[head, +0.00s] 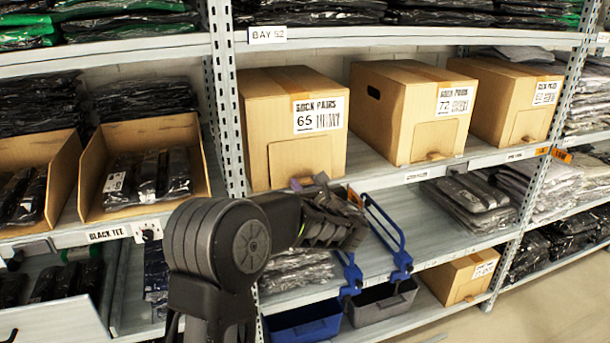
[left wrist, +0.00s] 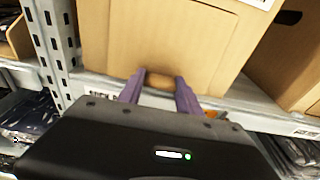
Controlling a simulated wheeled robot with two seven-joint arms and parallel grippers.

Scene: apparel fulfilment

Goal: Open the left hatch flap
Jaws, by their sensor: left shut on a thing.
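The left hatch flap (head: 300,157) is a cardboard panel low on the front of the box marked 65 (head: 265,110). It looks flush with the box front. It also shows in the left wrist view (left wrist: 175,45), with a small tan tab (left wrist: 160,83) at its lower edge. My left gripper (head: 308,183) is at that lower edge. In the left wrist view its purple fingers (left wrist: 162,80) stand on both sides of the tab, shut on it. My right gripper is not in view.
A box marked 72 (head: 408,105) and another box (head: 512,95) stand to the right on the same shelf. A metal upright (head: 226,110) is close on the left. Below are blue frames (head: 388,235) and a blue bin (head: 303,322).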

